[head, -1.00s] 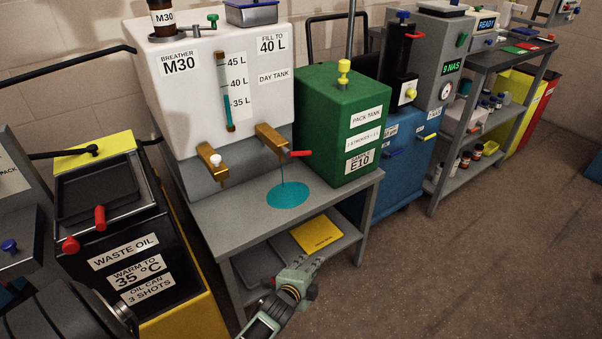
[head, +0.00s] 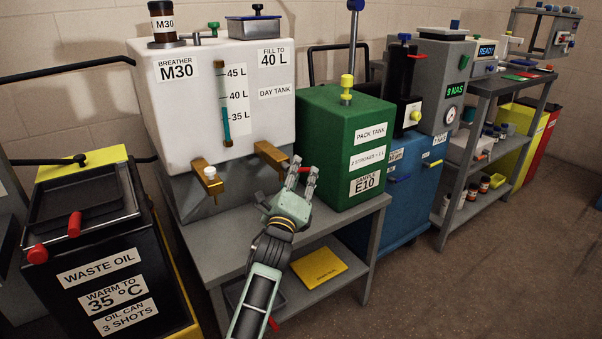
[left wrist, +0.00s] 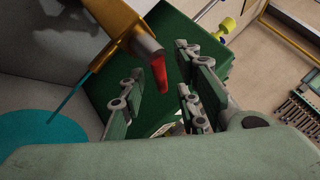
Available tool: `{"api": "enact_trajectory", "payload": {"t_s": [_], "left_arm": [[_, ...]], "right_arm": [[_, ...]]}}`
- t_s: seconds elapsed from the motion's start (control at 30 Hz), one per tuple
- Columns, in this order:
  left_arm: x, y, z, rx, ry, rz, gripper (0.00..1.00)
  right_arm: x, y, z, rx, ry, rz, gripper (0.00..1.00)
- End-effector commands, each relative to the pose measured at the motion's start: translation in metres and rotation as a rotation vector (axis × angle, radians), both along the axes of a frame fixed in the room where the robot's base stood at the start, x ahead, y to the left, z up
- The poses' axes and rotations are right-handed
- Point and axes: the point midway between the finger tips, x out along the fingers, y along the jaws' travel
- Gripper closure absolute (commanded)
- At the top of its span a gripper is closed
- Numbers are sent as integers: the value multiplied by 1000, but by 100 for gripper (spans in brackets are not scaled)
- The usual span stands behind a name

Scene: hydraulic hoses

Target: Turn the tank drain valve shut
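The white day tank (head: 215,60) stands on a grey bench with two brass outlets on its front. The right outlet is the drain valve (head: 268,157), with a red handle that shows clearly in the left wrist view (left wrist: 159,73). A thin teal stream runs from this outlet into a teal puddle (left wrist: 40,138). My left gripper (head: 303,170) is in front of the drain valve, its fingers apart. In the left wrist view the handle lies between the open fingers (left wrist: 155,90), with no clear contact. In the head view the gripper covers most of the handle and puddle. My right gripper is out of view.
The green pack tank (head: 325,125) stands close on the right of the valve. The left brass outlet (head: 208,178) has a white knob. A yellow booklet (head: 318,267) lies on the lower shelf. The waste oil bin (head: 95,240) is at the left.

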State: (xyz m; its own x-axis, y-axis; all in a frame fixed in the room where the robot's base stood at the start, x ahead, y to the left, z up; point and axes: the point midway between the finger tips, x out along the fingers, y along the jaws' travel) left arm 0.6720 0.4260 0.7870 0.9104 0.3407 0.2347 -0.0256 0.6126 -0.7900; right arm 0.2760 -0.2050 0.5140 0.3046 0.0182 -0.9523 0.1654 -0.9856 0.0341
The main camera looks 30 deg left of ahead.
Motion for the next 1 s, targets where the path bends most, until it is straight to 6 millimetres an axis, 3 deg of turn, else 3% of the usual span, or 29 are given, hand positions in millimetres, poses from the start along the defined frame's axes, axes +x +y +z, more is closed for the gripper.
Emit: {"api": "enact_trajectory", "payload": {"t_s": [0.2, 0.5, 0.83, 1.0], "left_arm": [[19, 7, 4, 0, 0, 0, 70], [21, 7, 5, -1, 0, -1, 71], [21, 7, 4, -1, 2, -1, 100], [21, 8, 4, -3, 2, -1, 100]], "right_arm": [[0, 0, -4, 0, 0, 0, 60], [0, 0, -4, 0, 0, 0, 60], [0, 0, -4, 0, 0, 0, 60], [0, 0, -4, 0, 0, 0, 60]]}}
